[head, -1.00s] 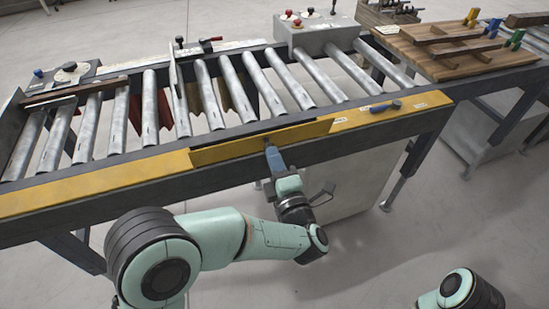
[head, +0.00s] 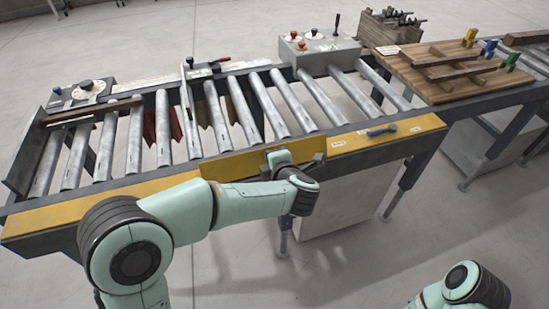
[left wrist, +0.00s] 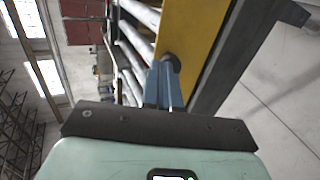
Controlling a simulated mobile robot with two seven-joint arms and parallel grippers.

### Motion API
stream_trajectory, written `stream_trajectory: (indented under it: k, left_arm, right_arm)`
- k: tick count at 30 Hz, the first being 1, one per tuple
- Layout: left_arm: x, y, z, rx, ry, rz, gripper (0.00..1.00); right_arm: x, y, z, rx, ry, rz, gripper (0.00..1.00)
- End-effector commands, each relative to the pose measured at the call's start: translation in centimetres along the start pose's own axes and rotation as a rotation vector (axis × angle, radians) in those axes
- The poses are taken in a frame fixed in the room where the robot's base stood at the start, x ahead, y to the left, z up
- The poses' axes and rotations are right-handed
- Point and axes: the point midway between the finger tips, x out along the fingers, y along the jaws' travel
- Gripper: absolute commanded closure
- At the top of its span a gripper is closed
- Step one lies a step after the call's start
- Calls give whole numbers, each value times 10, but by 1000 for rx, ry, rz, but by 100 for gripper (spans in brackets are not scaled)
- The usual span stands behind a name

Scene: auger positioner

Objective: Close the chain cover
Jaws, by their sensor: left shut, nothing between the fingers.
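The chain cover is the yellow panel (head: 232,166) set in the middle of the yellow front rail of the roller conveyor. It is tilted relative to the rail, and its left end stands out from the rail. My left gripper (head: 279,157) is shut and empty, at the front face of the cover right of its middle. In the left wrist view the blue fingers (left wrist: 163,84) are together, close to a dark round knob by the yellow surface (left wrist: 188,38); I cannot tell whether they touch. My right gripper is out of view; only part of that arm shows at lower right.
A blue-handled tool (head: 382,131) lies on the rail right of the cover. A grey control box (head: 318,52) stands behind the rollers (head: 215,117). A wooden board with clamps (head: 440,75) lies at the right. The floor in front is clear.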

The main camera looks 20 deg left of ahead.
Motion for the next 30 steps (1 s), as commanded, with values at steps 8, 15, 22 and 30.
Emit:
stream_trajectory:
  k: [8,15,22,30]
  left_arm:
    - [21,13,0,4,2,3,100]
    - [40,19,-1,5,3,3,100]
    - [59,21,-1,6,3,2,100]
    - [68,21,-1,6,1,4,100]
  right_arm:
    - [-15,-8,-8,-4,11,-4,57]
    - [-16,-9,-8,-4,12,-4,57]
    - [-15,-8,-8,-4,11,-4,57]
    - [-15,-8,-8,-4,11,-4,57]
